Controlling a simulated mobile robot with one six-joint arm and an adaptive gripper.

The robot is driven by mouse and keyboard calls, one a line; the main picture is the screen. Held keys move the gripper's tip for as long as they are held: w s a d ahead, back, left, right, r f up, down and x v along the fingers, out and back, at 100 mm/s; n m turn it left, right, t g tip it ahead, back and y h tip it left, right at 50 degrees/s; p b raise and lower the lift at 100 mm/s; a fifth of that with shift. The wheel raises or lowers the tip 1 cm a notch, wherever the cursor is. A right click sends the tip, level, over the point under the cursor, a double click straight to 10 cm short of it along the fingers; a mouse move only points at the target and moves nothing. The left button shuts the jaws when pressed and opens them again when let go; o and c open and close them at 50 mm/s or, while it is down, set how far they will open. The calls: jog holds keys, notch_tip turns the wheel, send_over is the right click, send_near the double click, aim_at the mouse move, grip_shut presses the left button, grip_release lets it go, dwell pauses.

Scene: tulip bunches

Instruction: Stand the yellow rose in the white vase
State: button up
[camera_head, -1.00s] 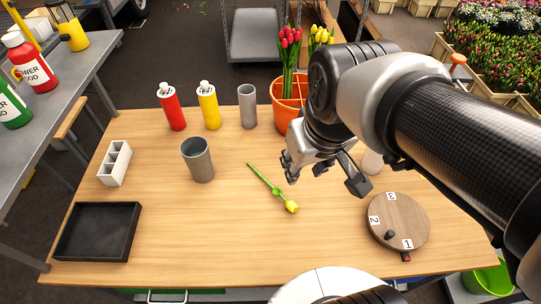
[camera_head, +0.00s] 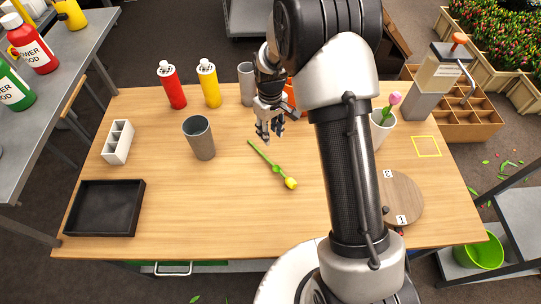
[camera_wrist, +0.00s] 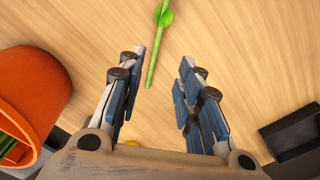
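The yellow rose (camera_head: 291,183) lies on the wooden table, its green stem slanting up-left in the head view. In the wrist view only part of its green stem (camera_wrist: 154,57) shows, between and ahead of the fingers; the bloom is out of that view. My gripper (camera_head: 269,132) is open and empty, just above and beyond the stem's end in the head view. Its spread fingers (camera_wrist: 158,66) show in the wrist view. The white vase (camera_head: 380,128) stands upright at the right with a pink flower (camera_head: 394,98) in it. My arm hides its left side.
A grey cup (camera_head: 199,138) stands left of the rose. Red (camera_head: 172,86) and yellow (camera_head: 209,84) bottles and a grey cylinder (camera_head: 246,83) line the back. An orange pot (camera_wrist: 30,95) is close to my gripper. A round wooden disc (camera_head: 402,199) lies right; a black tray (camera_head: 104,208) lies left.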

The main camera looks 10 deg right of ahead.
jog(key=b, duration=0.3)
send_over(272, 163)
jog(key=f, duration=1.2)
jog(key=shift+w+a+f, duration=0.1)
jog(key=shift+a+f, duration=0.1)
jog(key=shift+a, duration=0.1)
jog(key=f, duration=0.1)
jog(key=f+b, duration=0.1)
jog(key=f, duration=0.3)
jog(key=shift+d+f, duration=0.1)
jog(key=shift+d, duration=0.15)
jog(key=shift+s, duration=0.2)
jog(key=shift+c, duration=0.3)
grip_shut()
